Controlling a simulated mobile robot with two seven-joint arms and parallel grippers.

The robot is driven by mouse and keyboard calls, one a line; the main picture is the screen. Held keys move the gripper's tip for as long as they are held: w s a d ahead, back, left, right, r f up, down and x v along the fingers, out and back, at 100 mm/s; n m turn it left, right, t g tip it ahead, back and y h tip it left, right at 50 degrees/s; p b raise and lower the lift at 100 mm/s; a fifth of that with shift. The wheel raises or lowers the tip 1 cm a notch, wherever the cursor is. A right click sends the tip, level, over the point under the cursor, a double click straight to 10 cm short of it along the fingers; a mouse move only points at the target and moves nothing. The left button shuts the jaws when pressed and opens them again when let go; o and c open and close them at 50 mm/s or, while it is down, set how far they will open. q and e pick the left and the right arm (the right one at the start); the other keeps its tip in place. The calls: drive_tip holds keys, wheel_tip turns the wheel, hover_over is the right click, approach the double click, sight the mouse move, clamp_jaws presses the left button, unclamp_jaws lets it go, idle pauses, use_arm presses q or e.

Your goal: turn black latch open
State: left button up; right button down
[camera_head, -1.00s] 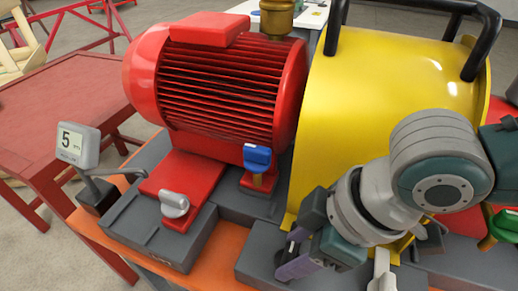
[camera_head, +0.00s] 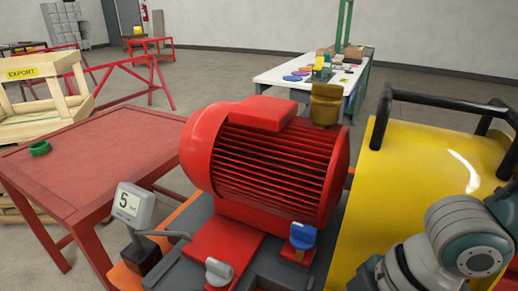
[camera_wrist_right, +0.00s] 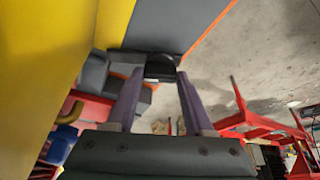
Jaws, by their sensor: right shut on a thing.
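In the right wrist view, the black latch (camera_wrist_right: 160,66) sits at the edge of the grey skid block. My right gripper (camera_wrist_right: 158,78) has its two purple fingers on either side of it, with the tips at its sides, and is shut on it. The latch's lower part and its exact angle are hard to make out. In the head view, only part of my right arm shows at the lower right. The right gripper and the latch are out of that frame. My left gripper is in neither view.
The yellow guard (camera_head: 405,180) stands close beside my right arm. Left of it are the red motor (camera_head: 265,165), a blue handle (camera_head: 302,236), a silver knob (camera_head: 218,271) and a gauge reading 5 (camera_head: 134,205). A red table (camera_head: 95,160) stands at the left.

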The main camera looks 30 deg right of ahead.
drive_tip(key=shift+c, duration=1.4)
unclamp_jaws()
drive_tip(key=p+v, duration=0.1)
drive_tip(key=v, duration=0.9)
